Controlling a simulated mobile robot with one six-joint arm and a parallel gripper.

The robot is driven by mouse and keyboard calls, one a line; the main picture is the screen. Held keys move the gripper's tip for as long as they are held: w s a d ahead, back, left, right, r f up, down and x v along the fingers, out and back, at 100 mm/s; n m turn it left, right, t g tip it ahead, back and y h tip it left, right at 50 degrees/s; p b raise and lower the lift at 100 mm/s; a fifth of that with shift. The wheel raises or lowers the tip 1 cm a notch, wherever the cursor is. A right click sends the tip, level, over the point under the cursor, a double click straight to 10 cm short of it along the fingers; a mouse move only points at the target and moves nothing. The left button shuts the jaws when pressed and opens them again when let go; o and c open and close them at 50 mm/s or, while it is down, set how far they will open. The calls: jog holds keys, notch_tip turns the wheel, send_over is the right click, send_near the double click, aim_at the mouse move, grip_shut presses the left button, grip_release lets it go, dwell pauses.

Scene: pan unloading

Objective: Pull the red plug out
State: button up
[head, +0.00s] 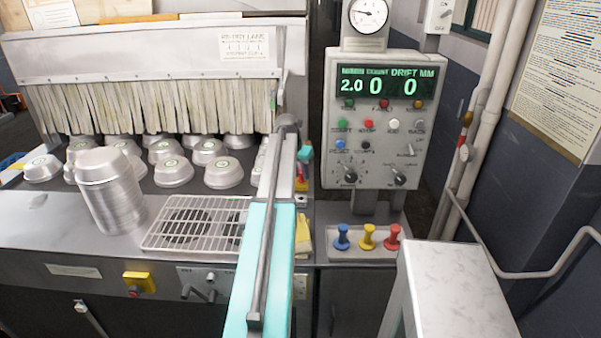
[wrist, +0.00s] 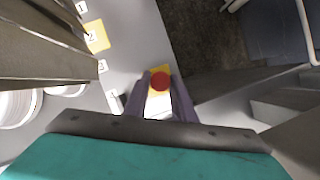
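In the wrist view, a round red top (wrist: 160,81) shows over a yellow patch. My gripper (wrist: 160,77) is around it, with one dark finger on each side and a gap between them; I cannot tell whether the fingers touch it. In the head view, my teal arm reaches up past the counter and hides most of the gripper's spot, where a little red and yellow shows (head: 301,182). A red knob-topped peg (head: 391,238) also stands upright in a tray at the right, beside a yellow peg (head: 367,237) and a blue peg (head: 342,237).
A stack of pans (head: 112,200) stands left of a wire rack (head: 190,222). Several pans lie before the strip curtain (head: 150,106). A control panel (head: 374,130) stands behind the peg tray. A pale block (head: 455,285) fills the front right. Yellow number 2 label (wrist: 95,36) lies left of my gripper.

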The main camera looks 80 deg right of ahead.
grip_shut()
jog(key=shift+r+p, duration=1.85)
jog(key=shift+r, duration=0.85)
dwell(1.0)
